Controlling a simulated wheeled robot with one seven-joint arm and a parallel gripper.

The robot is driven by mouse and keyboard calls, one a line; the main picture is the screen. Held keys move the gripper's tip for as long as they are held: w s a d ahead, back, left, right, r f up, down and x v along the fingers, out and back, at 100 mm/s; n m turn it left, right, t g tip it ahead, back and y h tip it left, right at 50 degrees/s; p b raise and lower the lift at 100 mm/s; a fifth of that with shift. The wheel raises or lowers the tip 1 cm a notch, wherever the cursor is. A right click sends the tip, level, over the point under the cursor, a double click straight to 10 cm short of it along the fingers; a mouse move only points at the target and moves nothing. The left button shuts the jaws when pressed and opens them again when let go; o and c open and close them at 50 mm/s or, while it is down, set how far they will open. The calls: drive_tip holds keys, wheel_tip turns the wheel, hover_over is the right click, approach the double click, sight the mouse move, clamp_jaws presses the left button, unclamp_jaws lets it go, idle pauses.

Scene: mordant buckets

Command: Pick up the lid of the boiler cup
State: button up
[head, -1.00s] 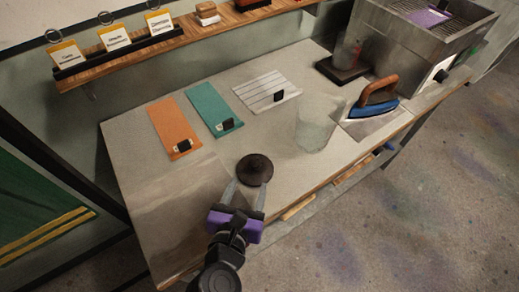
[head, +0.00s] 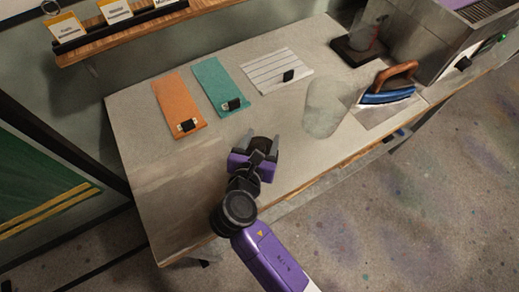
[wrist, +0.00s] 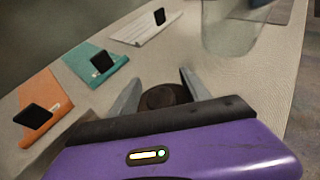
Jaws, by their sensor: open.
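A dark brown round lid (head: 262,144) with a raised middle lies on the table near its front edge. My gripper (head: 264,137) is open and low over the table, with one finger on each side of the lid. In the wrist view the lid (wrist: 163,96) shows between the two grey fingers, partly hidden by the gripper's dark front bar. I cannot tell whether the fingers touch it. A translucent cup (head: 324,108) stands to the right, apart from the gripper. Another clear cup (head: 362,36) stands on a dark base at the back.
Orange (head: 178,100), teal (head: 217,84) and white striped (head: 272,66) strips with small dark clips lie behind the gripper. A blue iron (head: 388,86) with a wooden handle stands at the right. The table's (head: 150,165) left part is clear.

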clamp_jaws()
idle(0.4)
